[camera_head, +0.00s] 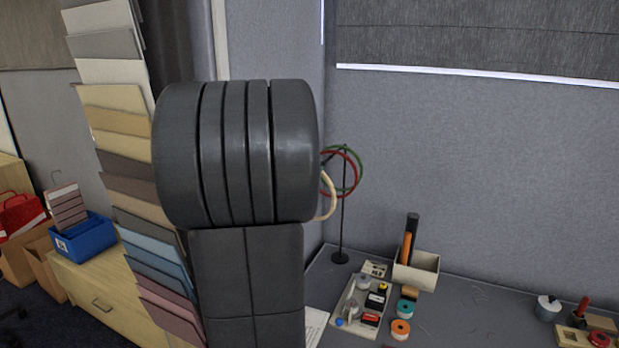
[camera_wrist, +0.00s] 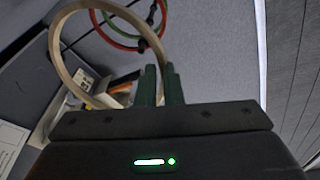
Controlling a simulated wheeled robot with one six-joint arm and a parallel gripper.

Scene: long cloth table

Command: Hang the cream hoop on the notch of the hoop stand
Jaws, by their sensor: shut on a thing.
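The cream hoop (camera_head: 331,195) shows partly past the right side of my arm in the head view. In the wrist view the cream hoop (camera_wrist: 56,50) is a large ring, its near side between the green fingertips of my gripper (camera_wrist: 160,82), which is shut on it. The hoop stand (camera_head: 343,225) is a thin black pole on a round base, with a red hoop and a green hoop (camera_head: 361,170) at its top. The cream hoop is near these hoops in the picture; I cannot tell whether it touches the stand. My arm hides my gripper in the head view.
On the grey table, a parts tray (camera_head: 347,303) and an open box (camera_head: 425,272) with upright tools stand right of the stand's base. Several spools lie nearby. A tall column of colour swatches (camera_head: 110,100) stands at left. A grey wall (camera_head: 480,160) is behind.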

